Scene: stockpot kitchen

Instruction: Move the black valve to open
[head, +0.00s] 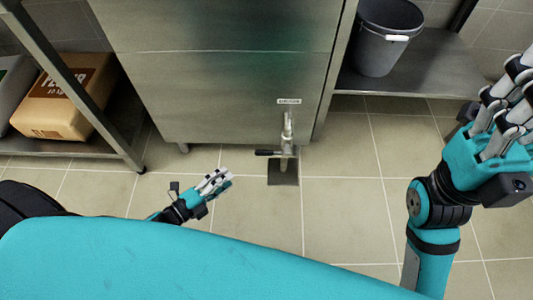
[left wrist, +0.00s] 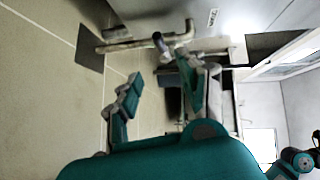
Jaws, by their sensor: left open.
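The black valve handle (head: 267,152) sticks out to the left from a metal pipe (head: 288,130) low at the front of a steel unit. Below the pipe is a dark square floor drain (head: 284,172). My left gripper (head: 219,178) is open and empty, to the left of the handle and apart from it. In the left wrist view the pipe (left wrist: 125,43) runs across the top, beyond the spread fingers; one finger partly covers the valve area. My right gripper (head: 507,105) is raised at the right edge, partly cut off, far from the valve.
The steel unit (head: 220,80) stands behind the valve. A shelf with a paper sack (head: 62,100) is at the left. A grey bucket (head: 384,38) stands on a low shelf (head: 425,75) at the right. The tiled floor (head: 340,215) around the drain is clear.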

